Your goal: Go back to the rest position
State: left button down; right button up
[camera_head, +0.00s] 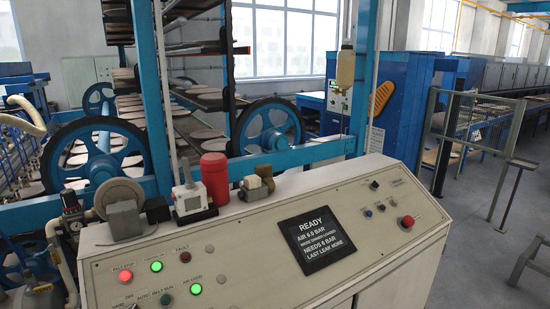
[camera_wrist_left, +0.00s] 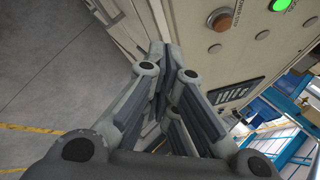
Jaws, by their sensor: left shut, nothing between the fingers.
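My left gripper (camera_wrist_left: 168,78) shows only in the left wrist view. Its grey fingers are shut with nothing between them. It is in front of the pale front of the control console (camera_wrist_left: 133,28), close to a panel edge; I cannot tell whether it touches. In the head view the console (camera_head: 265,220) stands right in front of me, and neither gripper is in that view. My right gripper is in neither view.
The console carries a dark display (camera_head: 316,238) reading READY, lit lamps, a red button (camera_head: 408,221) and a red cylinder (camera_head: 215,178) on its top ledge. A blue-framed plate dryer (camera_head: 205,95) with wheels stands behind. Open grey floor (camera_head: 470,245) lies at right.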

pick_arm(q)
jog(key=s+a+f+n+g+y, duration=0.2)
jog(key=s+n+g, duration=0.3)
jog(key=s+n, duration=1.5)
jog(key=s+f+m+g+b, duration=0.1)
jog(key=s+f+m+b, duration=0.15)
jog(key=f, duration=1.35)
jog(key=s+f+m+b, duration=0.1)
jog(key=s+f+b, duration=0.2)
jog(key=f, duration=1.3)
pick_arm(e)
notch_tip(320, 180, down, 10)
jog(key=b, duration=0.4)
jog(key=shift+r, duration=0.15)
pick_arm(q)
jog(key=s+a+f+g, duration=0.1)
jog(key=s+a+f, duration=0.1)
jog(key=s+f, duration=1.4)
notch_tip(320, 180, down, 2)
jog(key=shift+a+f+g, duration=0.2)
jog(key=shift+a+g, duration=0.05)
jog(key=shift+g, duration=0.05)
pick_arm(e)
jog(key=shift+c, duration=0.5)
